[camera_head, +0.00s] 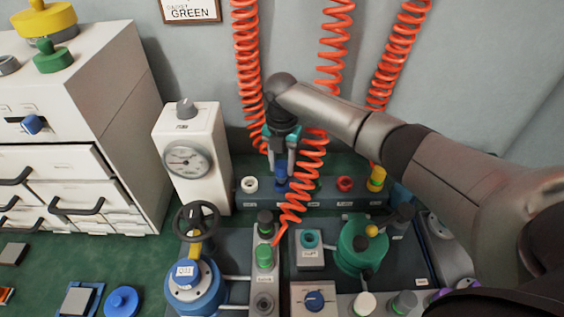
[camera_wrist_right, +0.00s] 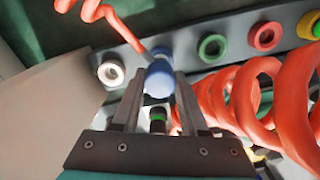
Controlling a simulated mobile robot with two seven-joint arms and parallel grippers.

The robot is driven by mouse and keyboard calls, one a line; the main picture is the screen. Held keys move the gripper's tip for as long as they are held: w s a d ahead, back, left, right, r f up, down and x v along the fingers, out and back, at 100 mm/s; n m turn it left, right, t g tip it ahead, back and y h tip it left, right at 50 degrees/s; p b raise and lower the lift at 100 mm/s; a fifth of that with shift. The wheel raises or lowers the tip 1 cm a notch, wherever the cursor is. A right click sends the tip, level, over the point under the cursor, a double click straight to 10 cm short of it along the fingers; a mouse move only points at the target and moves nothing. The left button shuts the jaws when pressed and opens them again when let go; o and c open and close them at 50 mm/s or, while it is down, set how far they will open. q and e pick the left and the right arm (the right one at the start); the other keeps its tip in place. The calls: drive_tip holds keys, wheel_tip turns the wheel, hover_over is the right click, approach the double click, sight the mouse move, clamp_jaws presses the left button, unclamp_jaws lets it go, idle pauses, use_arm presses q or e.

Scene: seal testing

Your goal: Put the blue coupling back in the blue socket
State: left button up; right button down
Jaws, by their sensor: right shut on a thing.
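My right gripper (camera_head: 281,163) reaches down to the row of ring-shaped sockets. It is shut on the blue coupling (camera_head: 281,183), which also shows between the fingers in the right wrist view (camera_wrist_right: 159,80). A red coiled hose runs to the coupling's far end. The coupling is in line with the row, between the white socket (camera_wrist_right: 112,73) and the green socket (camera_wrist_right: 212,48). The blue socket is hidden behind the coupling and fingers, so I cannot tell whether the coupling is in it or just in front. My left gripper is not in view.
The red socket (camera_head: 345,184) and yellow coupling (camera_head: 377,177) are further right. A coiled hose (camera_head: 312,150) hangs close to my right gripper's right side and ends at a green coupling (camera_head: 264,256). A white gauge box (camera_head: 188,125) stands left.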

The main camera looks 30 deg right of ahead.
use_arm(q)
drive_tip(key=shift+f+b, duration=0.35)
use_arm(e)
drive_tip(key=shift+f, duration=0.95)
drive_tip(key=shift+c, duration=1.8)
unclamp_jaws()
wheel_tip(320, 180, up, 8)
drive_tip(key=p, duration=0.3)
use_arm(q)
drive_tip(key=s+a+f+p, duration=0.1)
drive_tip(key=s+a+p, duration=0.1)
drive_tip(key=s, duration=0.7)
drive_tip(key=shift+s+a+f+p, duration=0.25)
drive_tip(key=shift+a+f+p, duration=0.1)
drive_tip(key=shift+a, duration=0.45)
use_arm(e)
wheel_tip(320, 180, up, 7)
drive_tip(key=shift+r, duration=0.15)
